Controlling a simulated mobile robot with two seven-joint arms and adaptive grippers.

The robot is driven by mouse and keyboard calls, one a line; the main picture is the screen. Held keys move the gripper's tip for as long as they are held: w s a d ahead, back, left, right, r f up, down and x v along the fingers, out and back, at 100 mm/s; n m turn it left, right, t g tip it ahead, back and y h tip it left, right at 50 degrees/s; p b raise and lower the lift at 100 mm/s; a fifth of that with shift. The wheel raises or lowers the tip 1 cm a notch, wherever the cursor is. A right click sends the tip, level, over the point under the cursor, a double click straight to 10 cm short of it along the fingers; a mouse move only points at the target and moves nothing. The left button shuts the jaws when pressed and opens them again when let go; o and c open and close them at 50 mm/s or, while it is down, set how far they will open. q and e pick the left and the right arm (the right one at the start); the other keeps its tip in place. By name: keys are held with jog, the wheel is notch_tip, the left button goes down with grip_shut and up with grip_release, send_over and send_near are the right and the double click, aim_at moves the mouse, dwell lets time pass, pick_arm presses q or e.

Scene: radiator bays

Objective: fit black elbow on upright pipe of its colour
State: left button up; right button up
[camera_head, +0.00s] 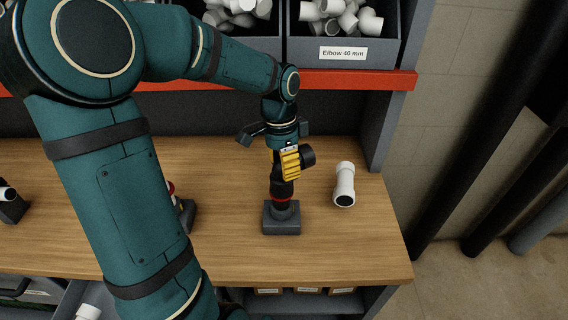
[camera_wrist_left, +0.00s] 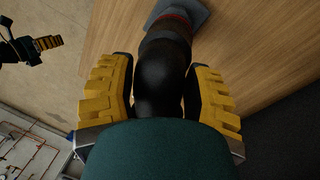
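The black elbow (camera_head: 307,155) is at my left gripper (camera_head: 283,163), with one mouth facing right. In the left wrist view the elbow (camera_wrist_left: 160,82) sits between the yellow finger pads of my left gripper (camera_wrist_left: 158,92), which are shut on its sides. The black upright pipe (camera_head: 282,188) stands in a grey base on the bench, with a red ring low on it. The elbow is in line above the pipe and appears to meet its top; how deep it sits is hidden. My right gripper (camera_wrist_left: 38,48) shows small in the left wrist view, its opening unclear.
A white fitting (camera_head: 345,185) lies on the wooden bench (camera_head: 340,235) right of the base. Another fixture (camera_head: 187,215) is partly hidden behind my left arm. A red shelf edge (camera_head: 350,80) and bins of white elbows (camera_head: 343,50) are above. The bench's front right is clear.

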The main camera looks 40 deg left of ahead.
pick_arm(q)
jog(key=shift+o, duration=1.4)
jog(key=shift+r, duration=0.1)
notch_tip(320, 180, up, 12)
jog(key=a, duration=0.1)
jog(key=shift+w+a, duration=0.35)
jog(key=shift+w, duration=0.05)
jog(key=shift+f, duration=0.2)
